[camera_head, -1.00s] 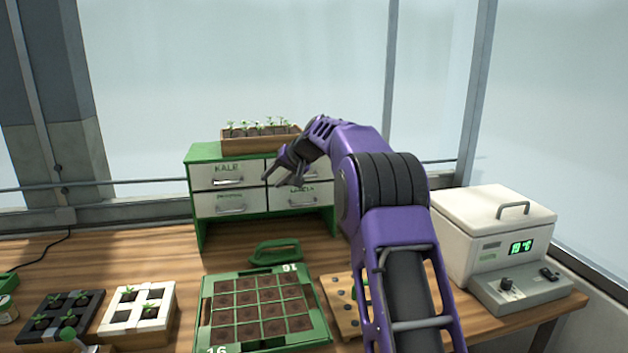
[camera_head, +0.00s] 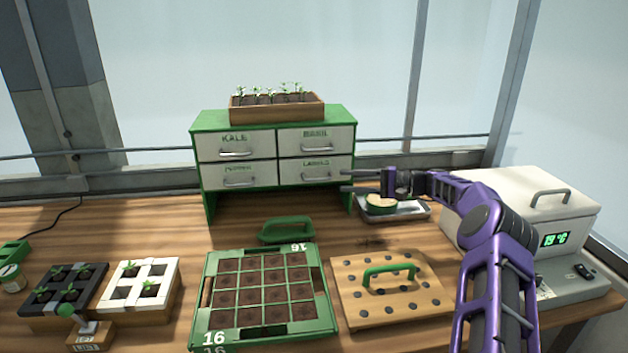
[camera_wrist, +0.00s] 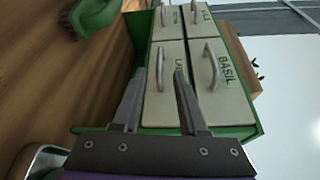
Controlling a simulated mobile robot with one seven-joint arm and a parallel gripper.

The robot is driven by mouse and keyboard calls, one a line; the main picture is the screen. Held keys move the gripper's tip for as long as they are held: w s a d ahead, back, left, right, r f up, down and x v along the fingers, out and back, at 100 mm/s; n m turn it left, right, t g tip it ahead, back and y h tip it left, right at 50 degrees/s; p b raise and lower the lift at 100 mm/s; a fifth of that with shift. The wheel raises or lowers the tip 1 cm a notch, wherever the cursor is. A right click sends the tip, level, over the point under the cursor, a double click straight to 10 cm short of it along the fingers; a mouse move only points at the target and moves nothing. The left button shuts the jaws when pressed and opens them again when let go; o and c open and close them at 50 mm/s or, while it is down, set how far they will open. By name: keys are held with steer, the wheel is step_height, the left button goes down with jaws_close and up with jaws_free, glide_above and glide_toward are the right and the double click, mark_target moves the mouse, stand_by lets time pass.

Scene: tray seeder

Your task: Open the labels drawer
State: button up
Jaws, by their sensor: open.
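The green cabinet (camera_head: 210,205) has two rows of two white drawers, all flush with its front. The labels drawer (camera_head: 318,179) is the lower right one and is closed, with a grey bar handle (camera_head: 317,178). In the wrist view, the labels drawer (camera_wrist: 160,115) lies ahead, and its handle (camera_wrist: 160,72) shows between my fingertips. My gripper (camera_head: 344,180) is open, near the cabinet's right side, with one finger above the other. It also shows in the wrist view (camera_wrist: 160,74). Contact with the handle cannot be told.
A wooden seedling box (camera_head: 277,110) sits on the cabinet. The basil drawer (camera_head: 318,143) is directly above the labels drawer. A metal tray (camera_head: 397,208) is below my gripper.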

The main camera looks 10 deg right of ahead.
mark_target(314, 179)
steer(key=x, duration=1)
steer(key=shift+w+a, duration=0.1)
steer(key=shift+a, duration=0.05)
steer(key=c, duration=0.6)
steer(key=shift+f, duration=0.1)
jaws_close()
steer(key=shift+f, duration=0.15)
